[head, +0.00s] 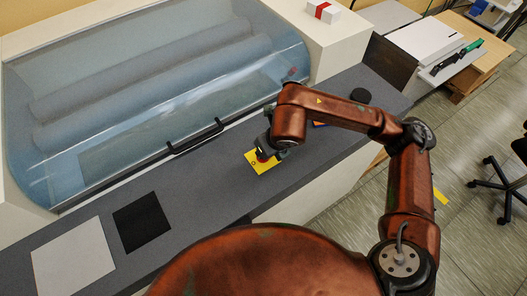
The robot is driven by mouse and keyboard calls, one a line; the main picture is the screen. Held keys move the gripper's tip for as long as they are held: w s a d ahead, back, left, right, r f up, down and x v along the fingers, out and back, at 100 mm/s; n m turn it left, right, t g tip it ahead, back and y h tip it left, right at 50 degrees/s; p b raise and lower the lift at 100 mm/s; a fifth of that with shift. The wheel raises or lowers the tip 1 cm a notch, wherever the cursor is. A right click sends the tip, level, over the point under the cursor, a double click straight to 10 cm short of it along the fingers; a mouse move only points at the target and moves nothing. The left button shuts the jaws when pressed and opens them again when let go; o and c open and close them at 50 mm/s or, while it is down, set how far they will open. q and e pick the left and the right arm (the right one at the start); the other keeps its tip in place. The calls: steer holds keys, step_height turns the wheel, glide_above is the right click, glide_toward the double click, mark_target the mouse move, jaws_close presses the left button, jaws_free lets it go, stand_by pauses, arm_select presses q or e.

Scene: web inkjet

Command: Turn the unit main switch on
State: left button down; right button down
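The unit main switch, a yellow plate (263,167) with a red part in its middle, is on the grey ledge in front of the machine, in the middle of the head view. My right gripper (268,150) is right over the plate's upper edge and hides part of the red part. I cannot tell whether the gripper touches the switch, whether its fingers are open or shut, or which way the switch is turned. My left gripper is not in view.
A clear curved cover (160,80) with a black handle (196,138) stands behind the ledge. A black square (141,222) and a white sheet (73,262) lie at the left. A black round knob (361,96) is farther right on the ledge.

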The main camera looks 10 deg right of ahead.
stand_by(0.4)
steer(key=c, duration=2)
jaws_free()
steer(key=v, duration=1.2)
steer(key=shift+a, duration=0.15)
